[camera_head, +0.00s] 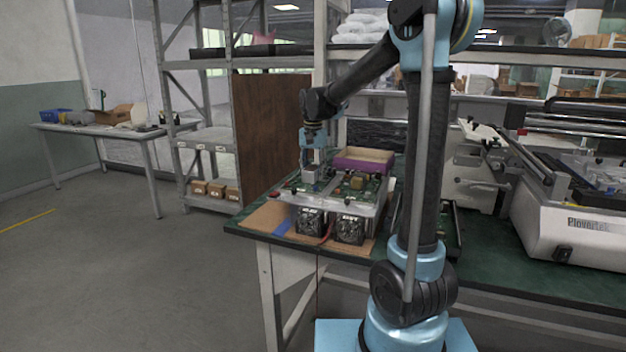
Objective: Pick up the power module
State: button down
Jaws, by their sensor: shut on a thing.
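My gripper (312,164) points down over the left back part of an open circuit-board unit (342,205) on the green-topped workbench. It is shut on a small grey block, which I take to be the power module (311,175). The block is at the level of the boards; I cannot tell whether it still touches them. The fingertips and the block's upper part are small and hard to make out. The unit has green boards on top and two black fans on its front.
A purple-sided open box (362,161) stands just behind the unit. A brown cardboard sheet (268,214) lies under the unit at the bench's left edge. A large white machine (572,225) fills the right side. Metal shelving (205,165) stands at the back left.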

aim_at(313, 167)
jog(key=shift+r, duration=0.1)
jog(key=shift+r, duration=5.6)
jog(key=shift+r, duration=0.35)
jog(key=shift+r, duration=0.35)
jog(key=shift+r, duration=0.35)
jog(key=shift+r, duration=0.25)
jog(key=shift+s, duration=0.1)
